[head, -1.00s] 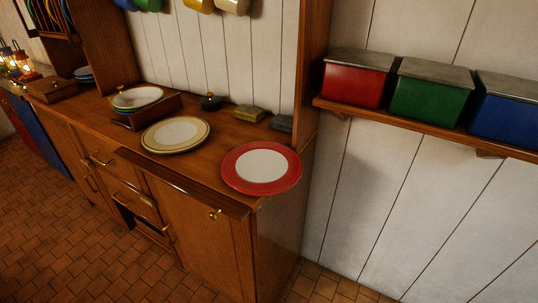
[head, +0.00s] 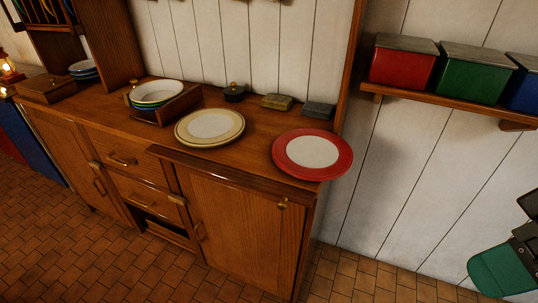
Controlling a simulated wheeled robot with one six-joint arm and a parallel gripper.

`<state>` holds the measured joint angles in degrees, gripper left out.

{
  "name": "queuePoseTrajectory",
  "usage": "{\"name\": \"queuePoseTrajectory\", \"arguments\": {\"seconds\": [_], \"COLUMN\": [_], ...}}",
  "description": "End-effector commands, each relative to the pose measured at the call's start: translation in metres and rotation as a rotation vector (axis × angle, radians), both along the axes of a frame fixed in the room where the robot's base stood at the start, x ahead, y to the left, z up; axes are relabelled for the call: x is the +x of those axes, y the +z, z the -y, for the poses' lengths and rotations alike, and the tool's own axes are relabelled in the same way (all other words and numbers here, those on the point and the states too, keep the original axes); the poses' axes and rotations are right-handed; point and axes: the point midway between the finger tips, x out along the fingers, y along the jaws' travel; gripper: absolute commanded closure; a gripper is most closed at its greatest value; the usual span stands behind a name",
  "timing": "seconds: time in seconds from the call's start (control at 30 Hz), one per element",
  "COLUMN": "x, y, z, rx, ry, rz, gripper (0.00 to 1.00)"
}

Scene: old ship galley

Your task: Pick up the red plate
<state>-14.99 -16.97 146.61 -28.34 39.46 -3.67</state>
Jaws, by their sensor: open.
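The red plate (head: 288,150) has a broad red rim and a white centre. It lies flat on the right end of the wooden counter (head: 258,120), and its rim reaches past the counter's right edge. Nothing lies on it. A green and dark part of my arm shows at the lower right edge of the head view, well to the right of the plate and apart from it. I see no gripper fingers in this view.
A cream plate with a yellowish rim (head: 234,135) lies just left of the red plate. Behind are small blocks (head: 277,102) and a dark lidded pot (head: 234,92). A wooden box with stacked dishes (head: 182,109) stands farther left. A wall shelf (head: 450,106) holds coloured tins.

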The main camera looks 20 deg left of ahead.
Motion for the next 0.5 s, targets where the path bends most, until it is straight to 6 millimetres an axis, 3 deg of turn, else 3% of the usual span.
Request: {"name": "queuePoseTrajectory", "arguments": {"seconds": [0.03, 0.17, 0.33, 0.5], "x": [0.006, 0.032, 0.081, 0.132], "y": [-0.019, -0.063, -0.122, -0.168], "z": [-0.005, -0.032, -0.072, -0.091], "rx": [0.027, 0.149, 0.284, 0.222], "ry": [0.047, 0.274, 0.602, 0.789], "rz": [0.034, 0.249, 0.728, 1.265], "gripper": [0.56, 0.56, 0.56, 0.56]}}
